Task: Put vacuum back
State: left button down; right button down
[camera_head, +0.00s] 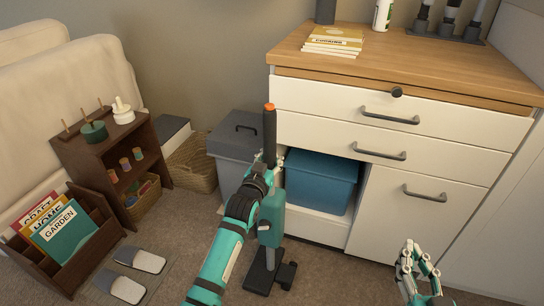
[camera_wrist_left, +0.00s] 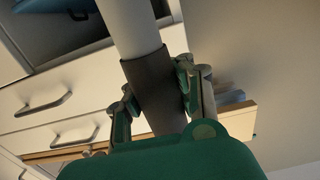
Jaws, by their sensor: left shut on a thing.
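The vacuum (camera_head: 271,215) is an upright stick type with a dark handle, an orange tip, a teal body and a dark floor head. It stands nearly upright in front of the white cabinet, its head at the carpet. My left gripper (camera_head: 264,162) is shut around its upper shaft, below the handle. In the left wrist view my left gripper's fingers (camera_wrist_left: 158,98) lie on both sides of a dark sleeve on the vacuum's pale pole (camera_wrist_left: 128,25). My right gripper (camera_head: 418,272) is empty at the lower right, its fingers apart.
The white cabinet (camera_head: 400,200) has a wooden top and an open bay with a blue bin (camera_head: 320,180). A grey lidded bin (camera_head: 232,140) stands left of it. Slippers (camera_head: 130,270), a book rack (camera_head: 60,250) and a small brown shelf (camera_head: 115,165) are at left. Carpet between is clear.

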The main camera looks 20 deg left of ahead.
pick_arm(q)
jog(key=shift+r, duration=0.25)
jog(key=c, duration=1.8)
grip_release()
jog(key=shift+f, duration=0.3)
jog(key=o, duration=0.6)
jog(key=shift+o, duration=0.2)
jog(key=shift+r, duration=0.1)
